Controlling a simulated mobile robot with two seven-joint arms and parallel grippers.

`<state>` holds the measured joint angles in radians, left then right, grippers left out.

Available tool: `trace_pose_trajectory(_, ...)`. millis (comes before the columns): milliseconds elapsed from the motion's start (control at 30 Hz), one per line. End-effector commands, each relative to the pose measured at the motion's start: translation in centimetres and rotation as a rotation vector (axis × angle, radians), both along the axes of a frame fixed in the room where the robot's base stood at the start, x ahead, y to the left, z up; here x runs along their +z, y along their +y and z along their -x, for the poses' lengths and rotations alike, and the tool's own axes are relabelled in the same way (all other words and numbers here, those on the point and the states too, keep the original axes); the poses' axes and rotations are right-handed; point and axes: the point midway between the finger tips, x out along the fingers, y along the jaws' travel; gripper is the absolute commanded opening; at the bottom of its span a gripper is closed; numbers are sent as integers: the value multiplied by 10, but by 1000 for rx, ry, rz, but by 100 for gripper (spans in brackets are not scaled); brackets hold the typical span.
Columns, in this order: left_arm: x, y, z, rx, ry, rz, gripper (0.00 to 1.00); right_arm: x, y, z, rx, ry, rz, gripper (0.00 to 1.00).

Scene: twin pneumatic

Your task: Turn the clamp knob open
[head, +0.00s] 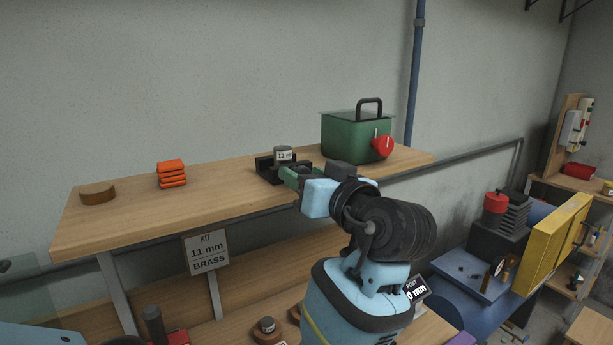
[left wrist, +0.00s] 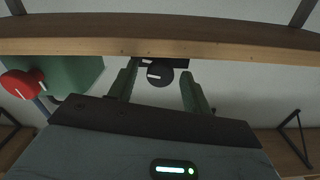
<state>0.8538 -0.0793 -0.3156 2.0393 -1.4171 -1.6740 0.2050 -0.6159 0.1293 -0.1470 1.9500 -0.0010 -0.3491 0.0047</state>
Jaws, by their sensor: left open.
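A black clamp block (head: 264,165) sits on the wooden shelf, with a grey cylinder labelled 12 mm (head: 283,155) on it. In the left wrist view a round dark knob (left wrist: 160,76) with a white, roughly level mark shows on the dark clamp body. My left gripper (head: 287,176) is at the shelf's front edge by the clamp. Its two green fingers stand apart on either side of the knob, with gaps visible in the left wrist view. I cannot tell how deep they reach. The gripper hides the knob in the head view. My right gripper is not in view.
A green box (head: 350,138) with a red knob (head: 383,147) stands right of the clamp. Orange blocks (head: 171,174) and a brown round piece (head: 97,194) lie at the left. A sign (head: 207,252) hangs below the shelf edge. The shelf is clear between the orange blocks and clamp.

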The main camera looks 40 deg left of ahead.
Motion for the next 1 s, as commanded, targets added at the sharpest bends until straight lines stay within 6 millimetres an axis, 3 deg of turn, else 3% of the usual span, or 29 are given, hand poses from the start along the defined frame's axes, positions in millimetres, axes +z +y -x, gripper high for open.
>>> trace_pose_trajectory(167, -1, 0, 0, 0, 1, 0, 47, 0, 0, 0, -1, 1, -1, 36)
trace_pose_trajectory(467, 0, 0, 0, 0, 1, 0, 7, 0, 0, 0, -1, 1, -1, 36)
trace_pose_trajectory(667, -2, -1, -1, -4, -53, 25, 6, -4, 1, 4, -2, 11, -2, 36)
trace_pose_trajectory(1000, -2, -1, 0, -2, -318, 133, 6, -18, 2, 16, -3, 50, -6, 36)
